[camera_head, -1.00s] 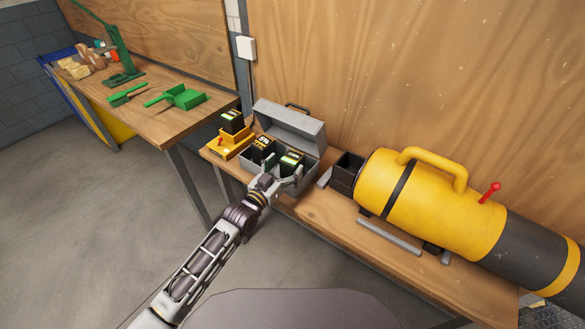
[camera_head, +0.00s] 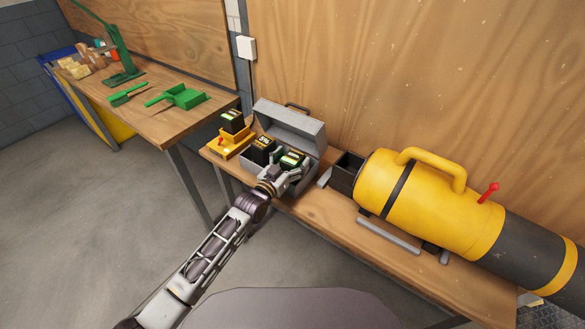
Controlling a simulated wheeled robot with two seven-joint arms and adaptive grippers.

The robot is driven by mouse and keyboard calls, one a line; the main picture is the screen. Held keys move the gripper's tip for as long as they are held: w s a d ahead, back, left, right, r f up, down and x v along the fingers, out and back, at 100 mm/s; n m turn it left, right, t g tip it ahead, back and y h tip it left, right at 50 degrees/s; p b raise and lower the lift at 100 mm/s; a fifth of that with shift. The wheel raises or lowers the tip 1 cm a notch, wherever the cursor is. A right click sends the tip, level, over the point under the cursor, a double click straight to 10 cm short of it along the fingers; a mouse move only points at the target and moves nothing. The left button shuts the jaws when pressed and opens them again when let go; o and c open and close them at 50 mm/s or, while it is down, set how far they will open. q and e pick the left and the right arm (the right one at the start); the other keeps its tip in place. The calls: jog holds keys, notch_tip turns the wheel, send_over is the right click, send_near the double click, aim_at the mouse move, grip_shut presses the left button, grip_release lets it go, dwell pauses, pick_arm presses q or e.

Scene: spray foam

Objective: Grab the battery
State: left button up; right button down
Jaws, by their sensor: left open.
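A grey metal case (camera_head: 291,119) stands with its lid up on the wooden bench. Two dark batteries with green and yellow labels are in it, a left battery (camera_head: 261,149) and a right battery (camera_head: 292,158). A third battery (camera_head: 232,121) sits in a yellow charger-like base (camera_head: 229,144) left of the case. My left gripper (camera_head: 288,165) is open at the front of the case, its fingers around or close beside the right battery. I cannot tell whether they touch it. My right gripper is not in view.
A large yellow and black cylinder (camera_head: 430,205) with a handle and red lever lies on the bench at right. An open dark box (camera_head: 347,172) is between it and the case. Green tools, including a dustpan (camera_head: 183,97), lie on the left table (camera_head: 150,122).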

pick_arm(q)
jog(key=shift+c, duration=0.2)
jog(key=c, duration=1.3)
jog(key=shift+r, duration=0.15)
